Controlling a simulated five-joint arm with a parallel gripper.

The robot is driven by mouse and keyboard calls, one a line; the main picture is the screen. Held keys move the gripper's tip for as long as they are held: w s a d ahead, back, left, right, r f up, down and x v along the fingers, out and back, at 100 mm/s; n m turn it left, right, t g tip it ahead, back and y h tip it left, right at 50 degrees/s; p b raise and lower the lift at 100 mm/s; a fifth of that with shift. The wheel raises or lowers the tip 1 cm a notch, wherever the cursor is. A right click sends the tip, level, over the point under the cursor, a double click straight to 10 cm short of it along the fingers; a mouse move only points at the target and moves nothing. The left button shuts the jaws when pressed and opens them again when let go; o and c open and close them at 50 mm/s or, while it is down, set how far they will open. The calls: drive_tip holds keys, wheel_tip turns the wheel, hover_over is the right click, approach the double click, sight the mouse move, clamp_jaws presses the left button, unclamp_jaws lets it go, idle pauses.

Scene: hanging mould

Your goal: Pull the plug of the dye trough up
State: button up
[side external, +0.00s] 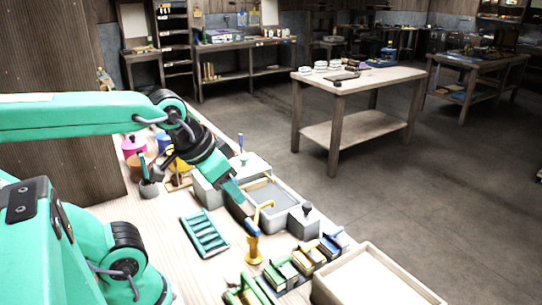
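The dye trough (290,196) is a pale grey, box-like basin at the middle of the bench, with a grey surface inside it. My gripper (236,197) points down at the trough's left side, close to its near left wall. I cannot tell whether it touches the wall, and its fingers are too small and overlapped to show a gap. I cannot make out the trough's plug for certain. A grey block with a dark knob (307,208) stands at the trough's right end. A yellow bent pipe (262,212) rises at the near side.
A yellow stand (254,246) and a teal slatted rack (205,234) are in front of the trough. Several coloured blocks with handles (308,255) and a pale tray (365,270) lie to the right. Pots, including a pink one (133,146), crowd the left.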

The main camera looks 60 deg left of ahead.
drive_tip(key=shift+o, duration=0.2)
drive_tip(key=shift+o, duration=1.1)
drive_tip(key=m+g, duration=0.6)
drive_tip(key=m, duration=0.3)
hover_over(307, 204)
drive_tip(key=shift+d+f, duration=0.1)
drive_tip(key=shift+f, duration=3.9)
drive_tip(key=shift+f, duration=0.15)
drive_tip(key=shift+f, duration=3.75)
